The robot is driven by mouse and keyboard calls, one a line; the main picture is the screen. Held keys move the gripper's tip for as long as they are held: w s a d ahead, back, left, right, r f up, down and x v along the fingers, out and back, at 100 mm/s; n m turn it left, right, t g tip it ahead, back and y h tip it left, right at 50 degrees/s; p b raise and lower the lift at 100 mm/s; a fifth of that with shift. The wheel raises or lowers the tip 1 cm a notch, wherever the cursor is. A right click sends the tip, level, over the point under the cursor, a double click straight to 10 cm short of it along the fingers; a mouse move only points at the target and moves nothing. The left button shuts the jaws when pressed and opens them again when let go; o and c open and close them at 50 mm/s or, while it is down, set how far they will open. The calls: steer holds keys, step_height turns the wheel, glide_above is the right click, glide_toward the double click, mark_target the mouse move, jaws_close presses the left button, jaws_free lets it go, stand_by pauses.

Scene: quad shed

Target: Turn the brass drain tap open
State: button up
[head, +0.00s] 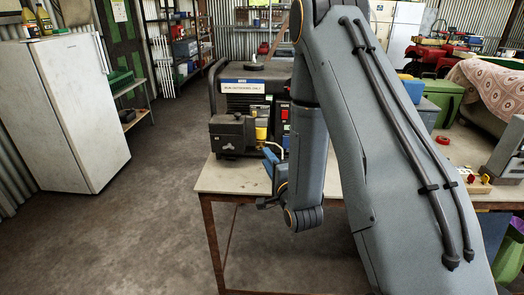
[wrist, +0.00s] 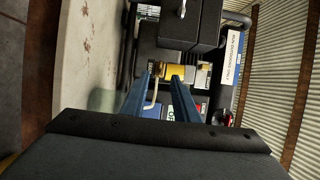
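A yellow, brass-coloured fitting (head: 261,130) shows on the front of a black generator (head: 250,100) on the workbench. It also shows in the wrist view (wrist: 178,71), just beyond my fingertips. I cannot make out which part is the tap's handle or how it is turned. My gripper (wrist: 160,82) is open, with two blue fingers apart and nothing held between them. In the head view my gripper (head: 268,158) is at the generator's front, partly hidden by my arm. A pale bent tube (wrist: 152,103) runs between the fingers in the wrist view.
The generator carries a white label (head: 242,86) and a black box (head: 232,135) beside the fitting. The workbench (head: 225,178) has bare space at its front left. A white fridge (head: 65,110) stands at left. The floor (head: 130,225) between is clear.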

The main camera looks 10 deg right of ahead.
mark_target(260, 146)
steer(key=w+p, duration=0.1)
steer(key=w, duration=0.5)
steer(key=shift+w+a, duration=0.2)
steer(key=shift+a, duration=0.05)
jaws_close()
